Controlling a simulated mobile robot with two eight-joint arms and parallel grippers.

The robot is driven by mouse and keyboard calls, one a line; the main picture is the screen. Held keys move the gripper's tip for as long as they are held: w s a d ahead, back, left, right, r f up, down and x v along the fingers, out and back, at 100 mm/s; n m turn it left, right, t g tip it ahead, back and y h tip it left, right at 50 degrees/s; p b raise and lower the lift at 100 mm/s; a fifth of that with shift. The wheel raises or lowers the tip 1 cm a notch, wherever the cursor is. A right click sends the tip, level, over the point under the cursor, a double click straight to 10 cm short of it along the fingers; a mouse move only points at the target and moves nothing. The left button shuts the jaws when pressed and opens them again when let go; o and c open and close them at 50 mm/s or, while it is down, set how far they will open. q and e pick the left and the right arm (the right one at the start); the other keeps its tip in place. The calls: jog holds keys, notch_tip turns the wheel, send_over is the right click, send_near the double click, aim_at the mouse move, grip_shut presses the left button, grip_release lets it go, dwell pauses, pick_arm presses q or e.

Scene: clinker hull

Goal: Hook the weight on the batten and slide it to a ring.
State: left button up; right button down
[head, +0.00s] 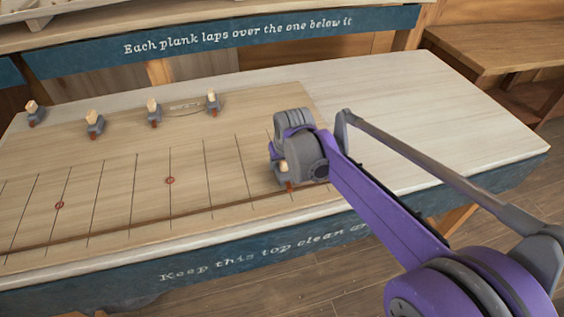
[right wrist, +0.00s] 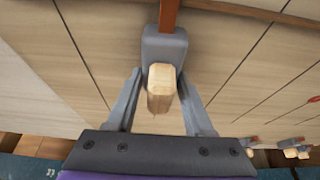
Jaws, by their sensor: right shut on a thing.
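My right gripper (head: 287,178) is over the front right part of the drawing board, shut on a grey weight with a pale wooden knob (head: 283,169). In the right wrist view the fingers flank the wooden knob (right wrist: 161,88), with the grey body (right wrist: 165,48) beyond it. The thin brown batten (head: 125,231) lies along the front of the board; a brown strip (right wrist: 170,14) meets the weight's far end. Whether the hook sits on it is hidden. Red rings (head: 59,205) and (head: 169,180) mark two of the dark lines. My left gripper is not in view.
Several similar weights (head: 154,112) stand in a row along the back of the board (head: 230,125), with a thin curved piece (head: 185,106) between two. The white tabletop (head: 430,110) right of the board is clear. A wooden bench (head: 490,45) stands at the back right.

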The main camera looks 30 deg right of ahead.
jog(key=shift+w, duration=0.15)
jog(key=shift+w+d, duration=0.2)
jog(key=shift+w, duration=0.65)
jog(key=shift+w+d, duration=0.2)
jog(key=shift+w, duration=0.6)
jog(key=shift+w+d, duration=0.2)
jog(key=shift+w, duration=0.65)
jog(key=shift+f, duration=0.1)
jog(key=shift+c, duration=1)
grip_release()
jog(key=v, duration=1.1)
jog(key=shift+s+f+p, duration=0.1)
jog(key=shift+p, duration=0.2)
